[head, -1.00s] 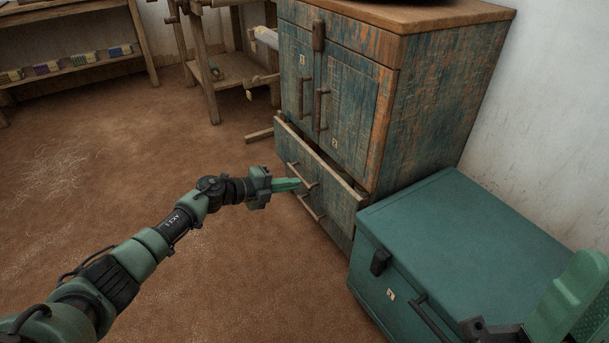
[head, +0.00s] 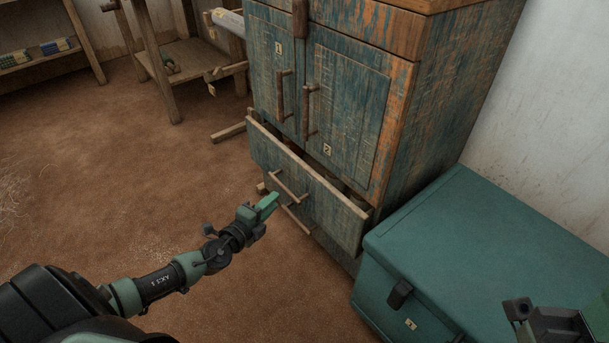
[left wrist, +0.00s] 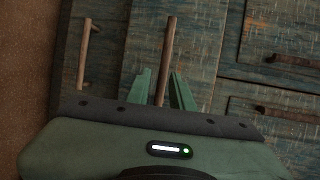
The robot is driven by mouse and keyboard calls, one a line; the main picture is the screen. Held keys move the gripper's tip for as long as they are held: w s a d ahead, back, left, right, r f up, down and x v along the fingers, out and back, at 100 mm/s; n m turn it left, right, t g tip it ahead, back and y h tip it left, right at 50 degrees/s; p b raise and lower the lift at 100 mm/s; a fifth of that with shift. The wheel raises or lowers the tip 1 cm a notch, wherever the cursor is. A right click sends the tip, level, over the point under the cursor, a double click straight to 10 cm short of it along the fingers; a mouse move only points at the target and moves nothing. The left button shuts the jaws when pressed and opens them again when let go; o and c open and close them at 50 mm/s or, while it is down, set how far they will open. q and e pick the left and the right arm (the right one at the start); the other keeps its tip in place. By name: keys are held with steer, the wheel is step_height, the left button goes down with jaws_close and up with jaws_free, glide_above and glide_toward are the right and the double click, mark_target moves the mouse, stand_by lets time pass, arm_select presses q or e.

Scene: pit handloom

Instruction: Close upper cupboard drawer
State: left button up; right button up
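The cupboard (head: 350,105) is worn blue-green wood with two doors above drawers. Its upper drawer (head: 325,203) stands partly pulled out, with a dark gap behind its front's top edge. The upper drawer's bar handle (head: 290,186) also shows in the left wrist view (left wrist: 169,45). My left gripper (head: 270,203) is open just in front of the drawer front, by this handle. In the left wrist view its green fingers (left wrist: 165,90) are apart, with the handle in line between them. Contact cannot be told. Only part of my right gripper's arm end shows at the lower right; its fingers are hidden.
A lower handle (head: 296,219) sits below the upper one. A green chest (head: 480,240) stands close to the cupboard's right side. A wooden loom frame (head: 165,65) is behind at the left, and a shelf (head: 55,62) stands farther left.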

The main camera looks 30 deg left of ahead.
mark_target(284, 186)
arm_select(q)
steer(key=shift+y, duration=0.3)
steer(key=x, duration=0.2)
steer(key=b+x, duration=0.1)
steer(key=x, duration=0.4)
steer(key=shift+w+a+r, duration=0.1)
steer(key=shift+w+r, duration=0.2)
steer(key=shift+w, duration=0.1)
jaws_close()
stand_by(0.9)
